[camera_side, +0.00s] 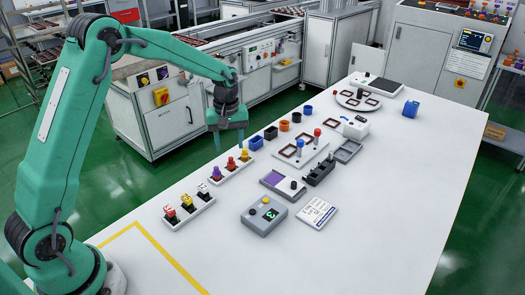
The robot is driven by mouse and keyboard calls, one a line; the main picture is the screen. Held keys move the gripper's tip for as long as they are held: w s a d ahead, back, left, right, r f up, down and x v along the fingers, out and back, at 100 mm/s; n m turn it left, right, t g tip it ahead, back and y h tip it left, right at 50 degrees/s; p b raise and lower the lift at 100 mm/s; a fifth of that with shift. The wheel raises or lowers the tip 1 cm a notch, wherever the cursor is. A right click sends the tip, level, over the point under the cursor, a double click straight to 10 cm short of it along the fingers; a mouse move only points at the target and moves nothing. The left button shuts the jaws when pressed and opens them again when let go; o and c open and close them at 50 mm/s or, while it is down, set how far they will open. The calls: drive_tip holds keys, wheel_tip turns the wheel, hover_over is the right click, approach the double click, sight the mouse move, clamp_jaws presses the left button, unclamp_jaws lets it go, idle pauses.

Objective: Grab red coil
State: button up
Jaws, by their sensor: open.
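A red coil (231,164) stands in the middle of a white holder (223,180), between a purple coil (216,173) and a yellow coil (244,155). My gripper (230,145) points down above this row, with its two fingers apart and nothing seen between them. It appears a little above and behind the red coil; the exact gap is hard to judge.
Blue, black and orange cups (283,126) stand to the right of the coils. The table's right side is largely clear.

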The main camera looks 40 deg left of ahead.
sight(231, 158)
drive_tip(key=shift+f, duration=3.5)
drive_tip(key=c, duration=1.1)
